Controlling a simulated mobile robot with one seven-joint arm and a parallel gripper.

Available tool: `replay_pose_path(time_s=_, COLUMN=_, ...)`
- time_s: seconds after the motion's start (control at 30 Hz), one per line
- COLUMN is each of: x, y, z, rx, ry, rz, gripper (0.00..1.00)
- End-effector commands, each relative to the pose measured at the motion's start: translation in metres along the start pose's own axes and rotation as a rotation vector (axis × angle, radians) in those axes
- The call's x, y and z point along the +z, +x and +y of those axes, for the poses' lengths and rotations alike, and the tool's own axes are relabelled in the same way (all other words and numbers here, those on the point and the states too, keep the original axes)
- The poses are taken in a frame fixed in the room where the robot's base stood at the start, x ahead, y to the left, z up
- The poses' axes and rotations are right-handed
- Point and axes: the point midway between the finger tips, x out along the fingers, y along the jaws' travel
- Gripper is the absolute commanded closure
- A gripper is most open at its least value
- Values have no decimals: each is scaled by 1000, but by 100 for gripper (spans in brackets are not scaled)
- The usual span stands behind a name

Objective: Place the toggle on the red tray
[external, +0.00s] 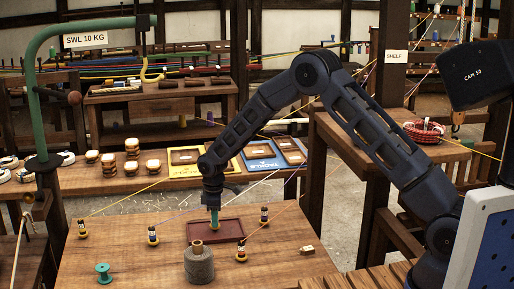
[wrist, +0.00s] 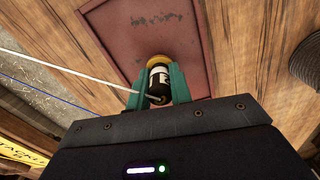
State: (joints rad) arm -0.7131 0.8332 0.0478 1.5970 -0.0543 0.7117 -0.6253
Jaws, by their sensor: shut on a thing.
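My gripper (external: 214,222) reaches down over the red tray (external: 203,239). In the wrist view its teal fingers (wrist: 158,92) are shut on the toggle (wrist: 160,75), a black piece with a white band and a round yellow end. A white cord runs from the toggle to the left. The toggle's yellow end shows against the floor of the red tray (wrist: 125,35). I cannot tell whether it touches the tray. In the external view the fingers largely hide the toggle.
Similar corded pieces stand around the tray, at left (external: 152,236), front right (external: 241,251) and right (external: 264,216). A grey cylinder (external: 199,263) stands close in front. A teal spool (external: 103,273) and a small wooden piece (external: 306,250) lie farther off.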

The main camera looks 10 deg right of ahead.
Motion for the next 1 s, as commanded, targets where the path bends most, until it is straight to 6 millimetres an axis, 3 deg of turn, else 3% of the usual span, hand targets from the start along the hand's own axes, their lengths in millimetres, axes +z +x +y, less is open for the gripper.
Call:
replay_pose_path(time_s=0.2, x=0, y=3, z=0, rx=-1, ry=0, rz=-1, gripper=100)
replay_pose_path(time_s=0.23, x=0, y=3, z=0, rx=0, ry=-1, rz=-1, gripper=77)
replay_pose_path(time_s=0.33, x=0, y=3, z=0, rx=0, ry=-1, rz=-1, gripper=57)
replay_pose_path(time_s=0.73, x=0, y=-4, z=0, rx=1, ry=0, rz=1, gripper=57)
replay_pose_path(time_s=1.0, x=0, y=-47, z=0, rx=1, ry=-1, rz=2, gripper=57)
